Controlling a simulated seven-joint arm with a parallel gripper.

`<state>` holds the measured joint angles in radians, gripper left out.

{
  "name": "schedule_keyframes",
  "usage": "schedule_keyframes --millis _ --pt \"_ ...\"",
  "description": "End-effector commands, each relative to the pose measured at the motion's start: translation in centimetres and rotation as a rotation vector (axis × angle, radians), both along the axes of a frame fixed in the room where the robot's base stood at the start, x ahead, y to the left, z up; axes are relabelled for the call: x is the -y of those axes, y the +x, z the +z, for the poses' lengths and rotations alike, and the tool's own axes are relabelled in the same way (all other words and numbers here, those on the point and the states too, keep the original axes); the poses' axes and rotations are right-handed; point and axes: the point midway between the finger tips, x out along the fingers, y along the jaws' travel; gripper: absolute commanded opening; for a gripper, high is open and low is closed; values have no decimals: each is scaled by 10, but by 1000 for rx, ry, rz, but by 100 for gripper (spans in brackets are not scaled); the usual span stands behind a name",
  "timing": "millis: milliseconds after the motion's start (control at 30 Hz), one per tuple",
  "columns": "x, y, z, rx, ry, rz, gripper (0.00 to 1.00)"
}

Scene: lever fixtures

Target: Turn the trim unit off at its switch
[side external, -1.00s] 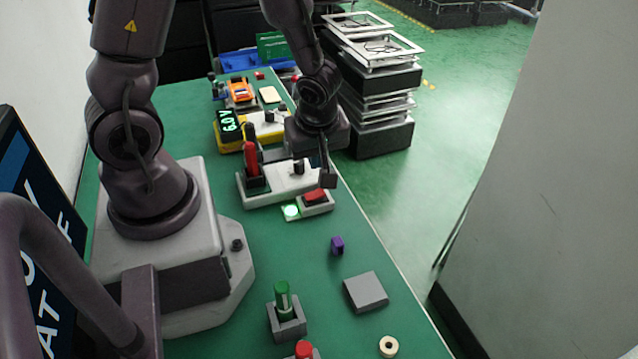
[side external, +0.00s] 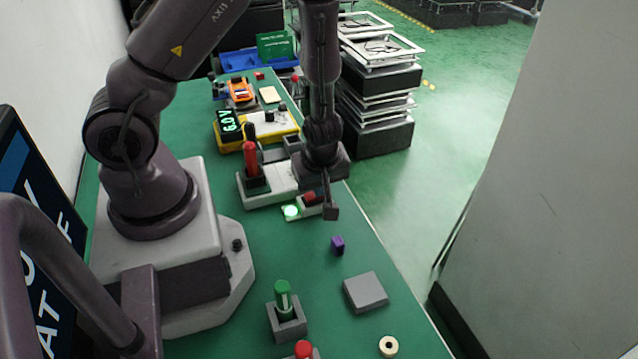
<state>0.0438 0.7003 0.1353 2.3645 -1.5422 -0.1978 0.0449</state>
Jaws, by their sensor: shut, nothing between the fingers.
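A small switch box with a red rocker (side external: 309,197) sits on the green bench near its right edge. A green lamp (side external: 291,211) glows on a plate at its left. Behind it is a white unit (side external: 265,200) with an upright red-handled lever (side external: 250,160). No readable label shows which fixture is the trim unit. My gripper (side external: 330,212) is shut and empty, pointing down at the right end of the switch box. It hides part of that end and the rocker. I cannot tell whether it touches the box.
Farther back stands a yellow unit with a display (side external: 227,122) reading 6.0 V. In front are a purple block (side external: 338,245), a grey block (side external: 366,292), a green peg in a grey holder (side external: 286,328) and a cream ring (side external: 389,346). The bench is clear between them.

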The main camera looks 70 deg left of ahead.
Motion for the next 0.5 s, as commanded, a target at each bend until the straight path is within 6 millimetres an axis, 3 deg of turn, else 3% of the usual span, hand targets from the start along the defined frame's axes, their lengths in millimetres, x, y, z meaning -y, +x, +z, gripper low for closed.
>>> schedule_keyframes --millis 500 --pt "0 7 -11 -2 -3 1 0"
